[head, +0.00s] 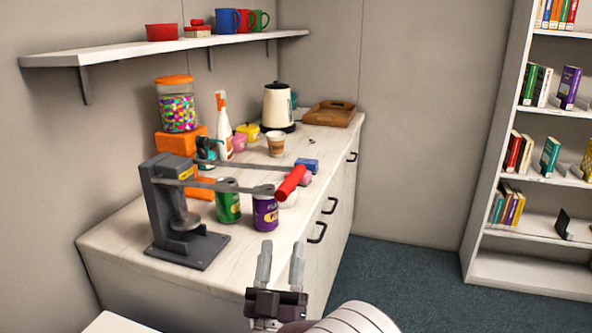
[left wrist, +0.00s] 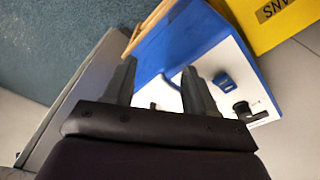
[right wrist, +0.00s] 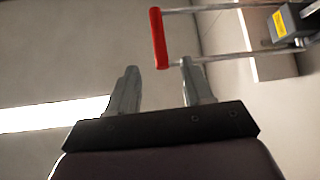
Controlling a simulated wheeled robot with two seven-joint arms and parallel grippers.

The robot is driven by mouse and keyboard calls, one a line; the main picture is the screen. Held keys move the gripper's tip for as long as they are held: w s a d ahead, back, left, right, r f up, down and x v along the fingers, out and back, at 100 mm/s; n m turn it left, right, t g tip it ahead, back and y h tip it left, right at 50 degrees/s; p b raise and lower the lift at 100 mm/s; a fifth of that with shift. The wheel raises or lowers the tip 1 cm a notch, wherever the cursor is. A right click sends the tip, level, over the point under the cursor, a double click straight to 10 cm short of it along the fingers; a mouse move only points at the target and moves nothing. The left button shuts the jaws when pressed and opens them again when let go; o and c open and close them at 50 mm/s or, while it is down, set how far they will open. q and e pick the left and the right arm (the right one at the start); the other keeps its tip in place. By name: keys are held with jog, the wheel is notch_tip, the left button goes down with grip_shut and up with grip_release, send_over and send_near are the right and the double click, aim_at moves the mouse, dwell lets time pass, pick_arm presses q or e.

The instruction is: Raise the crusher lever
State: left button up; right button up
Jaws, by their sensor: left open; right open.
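The grey can crusher (head: 168,205) stands at the near left end of the counter. Its lever (head: 235,188) has two bars reaching right, roughly level, with a red handle (head: 290,182) at the end. The handle also shows in the right wrist view (right wrist: 159,38), just beyond the fingertips. My right gripper (head: 281,247) is open and empty, nearer than the handle and below it in the head view, apart from it. My left gripper (left wrist: 160,68) is open and empty in the left wrist view, over a blue and white object, and is out of the head view.
A green can (head: 228,203) and a purple can (head: 265,212) stand near the lever. A paper cup (head: 276,144), kettle (head: 278,105) and wooden tray (head: 330,113) are farther back. A shelf (head: 130,53) hangs above the counter. A yellow box (left wrist: 275,22) is near my left gripper.

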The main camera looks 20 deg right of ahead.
aim_at(290, 185)
jog(key=p+x, duration=0.3)
jog(key=x, duration=1)
jog(key=shift+s+r, duration=0.2)
jog(key=shift+c, duration=0.4)
grip_shut()
